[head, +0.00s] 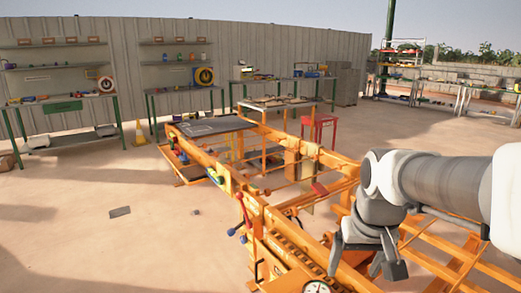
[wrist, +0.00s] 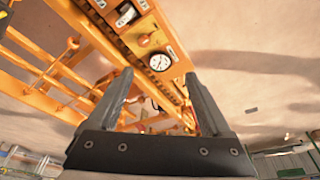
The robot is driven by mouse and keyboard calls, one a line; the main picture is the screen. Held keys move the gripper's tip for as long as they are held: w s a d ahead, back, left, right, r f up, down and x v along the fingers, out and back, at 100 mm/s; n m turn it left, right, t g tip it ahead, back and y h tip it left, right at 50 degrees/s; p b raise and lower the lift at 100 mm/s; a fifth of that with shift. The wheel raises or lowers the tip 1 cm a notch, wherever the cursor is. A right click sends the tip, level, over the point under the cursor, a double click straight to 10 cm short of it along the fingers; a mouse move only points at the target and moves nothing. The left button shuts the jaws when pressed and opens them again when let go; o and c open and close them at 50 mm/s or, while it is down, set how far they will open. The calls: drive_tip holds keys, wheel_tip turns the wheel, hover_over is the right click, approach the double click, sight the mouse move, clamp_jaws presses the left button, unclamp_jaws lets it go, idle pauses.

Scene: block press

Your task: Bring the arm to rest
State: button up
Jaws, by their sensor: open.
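My gripper (head: 368,262) hangs at the end of my grey and white arm, over the near right part of the orange block press (head: 262,215) in the head view. In the wrist view my gripper (wrist: 160,95) shows two grey fingers spread apart with nothing between them. Behind the fingers lies the orange frame of the press (wrist: 90,45), with a round white gauge (wrist: 160,62) on its panel. The gauge also shows in the head view (head: 317,287) at the bottom edge. I cannot tell the exact gap between the fingers and the frame.
The press has levers with coloured knobs (head: 240,228) on its left side. A grey slab piece (head: 120,211) lies on the sandy ground to the left. A red stool (head: 319,128) stands behind the press. Workbenches (head: 62,97) line the fence. Open ground lies left of the press.

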drive_tip(key=s+a+r+n+t+p, duration=0.1)
drive_tip(key=s+a, duration=0.1)
drive_tip(key=s, duration=0.4)
drive_tip(key=s+a+r+t, duration=0.1)
drive_tip(key=s+r+t, duration=0.1)
drive_tip(key=s, duration=0.3)
wheel_tip(320, 180, up, 12)
drive_tip(key=p, duration=1.2)
drive_tip(key=shift+r+g+p, duration=0.15)
drive_tip(key=shift+g+p, duration=0.15)
drive_tip(key=shift+p, duration=0.05)
drive_tip(key=shift+s+a, duration=0.1)
